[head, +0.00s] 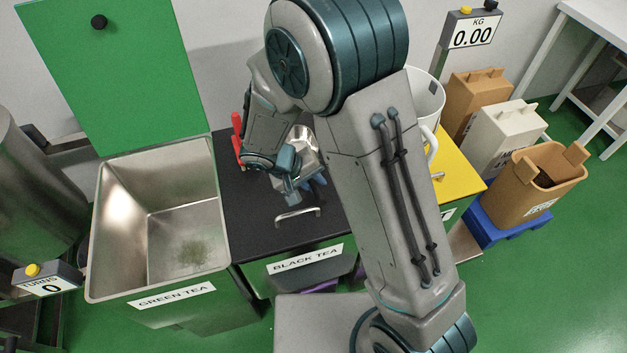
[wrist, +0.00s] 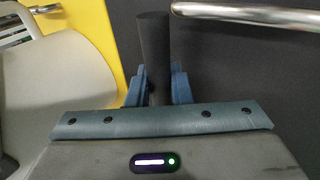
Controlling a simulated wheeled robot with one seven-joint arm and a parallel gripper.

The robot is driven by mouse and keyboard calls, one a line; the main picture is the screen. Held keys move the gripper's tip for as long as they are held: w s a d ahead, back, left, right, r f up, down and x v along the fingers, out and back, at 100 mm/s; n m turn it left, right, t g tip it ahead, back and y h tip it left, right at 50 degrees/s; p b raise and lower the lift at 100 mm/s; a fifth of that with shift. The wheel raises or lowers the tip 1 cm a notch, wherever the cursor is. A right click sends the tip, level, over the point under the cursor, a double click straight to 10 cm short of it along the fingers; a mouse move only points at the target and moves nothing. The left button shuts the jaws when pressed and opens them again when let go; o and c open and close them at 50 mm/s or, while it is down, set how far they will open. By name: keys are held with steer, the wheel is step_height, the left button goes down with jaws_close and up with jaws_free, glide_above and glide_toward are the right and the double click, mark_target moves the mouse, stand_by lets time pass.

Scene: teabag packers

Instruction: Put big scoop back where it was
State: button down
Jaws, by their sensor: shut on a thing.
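The big scoop, a shiny metal scoop (head: 307,148) with a dark handle (wrist: 153,42), is at the black tea bin in the head view. My gripper (head: 312,184) is over the black lid (head: 251,213), with its blue fingers shut around the handle. In the wrist view, the handle stands between the two fingers of my gripper (wrist: 160,88); the scoop's bowl is not seen there. My arm hides part of the scoop in the head view. I cannot tell whether the scoop touches the lid.
The lid's metal handle (head: 297,215) is close to my gripper. A red object (head: 238,140) stands at the lid's back left. The open green tea bin (head: 218,205) is at left. A yellow lid (head: 462,172) and white container (head: 424,97) are at right.

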steer(key=c, duration=1.3)
jaws_free()
steer(key=v, duration=1.2)
steer(key=s+d+r+m+y, duration=0.1)
steer(key=s+d+r+y, duration=0.2)
steer(key=d, duration=0.7)
steer(key=s+d+r+m+y, duration=0.2)
steer(key=s+d+r+y, duration=0.1)
steer(key=s+d+r, duration=0.3)
steer(key=shift+s+d+m+t, duration=0.3)
steer(key=shift+s+d, duration=0.8)
steer(key=shift+d, duration=0.8)
steer(key=shift+r, duration=0.1)
